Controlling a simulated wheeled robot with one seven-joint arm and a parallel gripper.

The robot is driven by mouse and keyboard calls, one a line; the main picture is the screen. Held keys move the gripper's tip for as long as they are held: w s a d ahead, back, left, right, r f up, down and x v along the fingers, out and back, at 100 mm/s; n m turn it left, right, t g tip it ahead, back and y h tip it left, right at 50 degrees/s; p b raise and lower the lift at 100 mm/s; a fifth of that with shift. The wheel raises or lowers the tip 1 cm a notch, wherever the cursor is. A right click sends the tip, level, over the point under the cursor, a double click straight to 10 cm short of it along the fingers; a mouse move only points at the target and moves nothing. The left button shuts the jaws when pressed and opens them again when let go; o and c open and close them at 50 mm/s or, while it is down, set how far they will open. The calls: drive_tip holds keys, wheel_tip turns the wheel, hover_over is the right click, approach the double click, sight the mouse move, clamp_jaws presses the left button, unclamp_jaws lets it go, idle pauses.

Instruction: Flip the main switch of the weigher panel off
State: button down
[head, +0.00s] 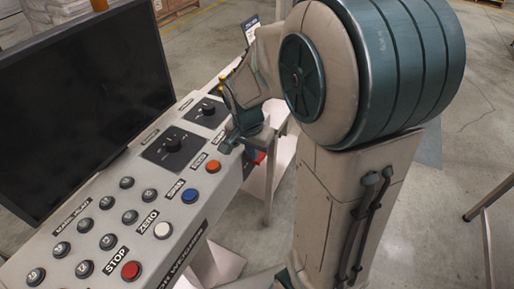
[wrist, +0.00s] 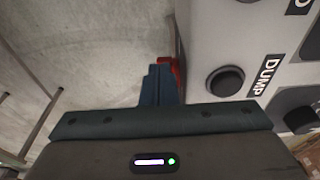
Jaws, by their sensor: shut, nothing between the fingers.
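The weigher panel (head: 138,168) fills the left of the head view, a grey sloped console. It also shows at the right of the wrist view (wrist: 205,40). A red part (head: 259,157), which looks like the main switch, sits at the panel's side edge just beyond my gripper (head: 243,128). In the wrist view the red part (wrist: 174,66) shows as a sliver beside and behind my fingertips (wrist: 160,72). My gripper is shut and empty, close to the red part. Whether they touch, and the switch's position, I cannot tell.
The panel carries a dark screen (head: 75,95), dials (head: 172,146), a red stop button (head: 131,270) and blue, orange and white buttons. In the wrist view a black button (wrist: 225,82) by the DUMP label (wrist: 270,75) is near my fingers. Open floor lies left of them.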

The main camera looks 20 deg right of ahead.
drive_tip(key=s+a, duration=0.1)
drive_tip(key=s+a+r, duration=0.1)
drive_tip(key=s+a, duration=0.1)
drive_tip(key=s+a+b, duration=0.1)
drive_tip(key=s+a, duration=0.1)
drive_tip(key=shift+a+r, duration=0.1)
drive_tip(key=shift+r, duration=0.25)
drive_tip(key=s+d+r+n+t+y, duration=0.1)
drive_tip(key=s+d+r+n, duration=0.2)
drive_tip(key=s+n, duration=0.5)
drive_tip(key=shift+s+d+r+n+t, duration=0.25)
drive_tip(key=shift+d+r+n+t, duration=0.25)
drive_tip(key=shift+r, duration=0.4)
